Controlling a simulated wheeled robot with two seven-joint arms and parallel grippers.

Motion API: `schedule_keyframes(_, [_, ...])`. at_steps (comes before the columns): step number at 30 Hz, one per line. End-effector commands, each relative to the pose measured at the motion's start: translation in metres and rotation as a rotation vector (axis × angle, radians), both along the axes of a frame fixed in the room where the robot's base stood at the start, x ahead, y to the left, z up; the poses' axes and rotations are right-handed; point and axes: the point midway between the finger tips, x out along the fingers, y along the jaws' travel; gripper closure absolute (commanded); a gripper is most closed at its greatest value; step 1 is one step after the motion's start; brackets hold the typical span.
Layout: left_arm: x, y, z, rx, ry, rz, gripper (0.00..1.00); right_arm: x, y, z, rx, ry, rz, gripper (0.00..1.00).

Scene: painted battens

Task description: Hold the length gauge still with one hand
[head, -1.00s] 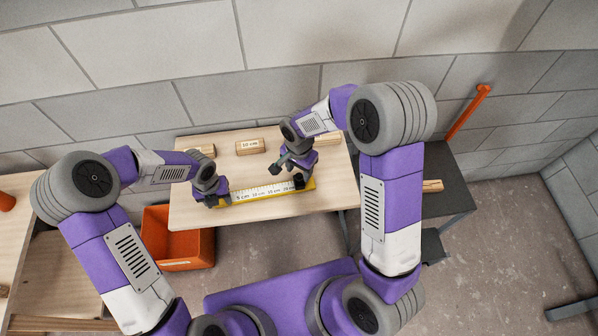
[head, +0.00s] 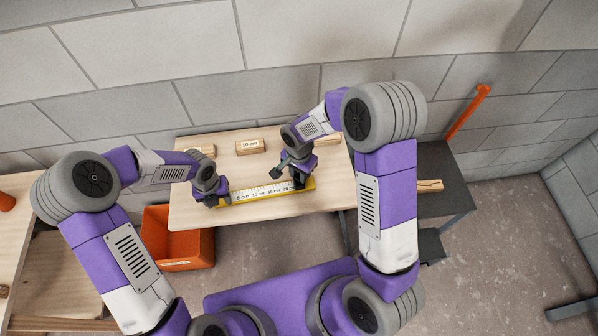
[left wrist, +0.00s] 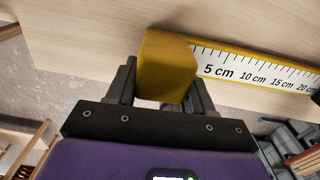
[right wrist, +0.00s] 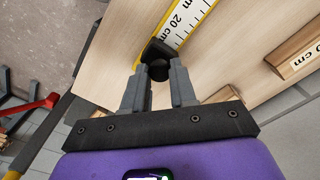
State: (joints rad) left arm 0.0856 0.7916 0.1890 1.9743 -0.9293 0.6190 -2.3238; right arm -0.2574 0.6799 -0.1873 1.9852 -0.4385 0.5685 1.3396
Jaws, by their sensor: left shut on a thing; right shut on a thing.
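The length gauge (head: 262,192) is a yellow strip with a white scale, lying along the front of the wooden table. My left gripper (head: 221,201) is shut on the yellow block at the gauge's left end, which shows large between the fingers in the left wrist view (left wrist: 168,66). My right gripper (head: 299,184) is at the gauge's right end. In the right wrist view its fingers are shut on a black knobbed piece (right wrist: 157,58) on the gauge, near the 20 cm mark. The fingers partly hide that piece.
A batten (head: 250,147) marked 10 cm lies at the back of the table (head: 190,212), with another batten (head: 208,150) to its left. An orange bin (head: 178,250) stands below the table's left front. A dark side table (head: 445,205) at the right bears a short batten (head: 430,185).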

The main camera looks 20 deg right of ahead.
Motion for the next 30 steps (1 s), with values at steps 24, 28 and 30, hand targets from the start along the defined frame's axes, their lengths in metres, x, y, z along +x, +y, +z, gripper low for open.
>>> schedule_keyframes(24, [0.0,0.0,0.0,-0.001,-0.001,0.0,0.89,0.001,0.018,0.0,0.001,-0.001,0.0,0.48])
schedule_keyframes(28, [0.0,0.0,0.0,0.0,-0.001,0.0,0.89,0.001,0.017,0.0,0.001,-0.001,0.0,0.48])
schedule_keyframes(30, [0.0,0.0,0.0,0.0,-0.001,0.0,0.89,0.001,0.017,0.0,0.001,-0.001,0.0,0.48])
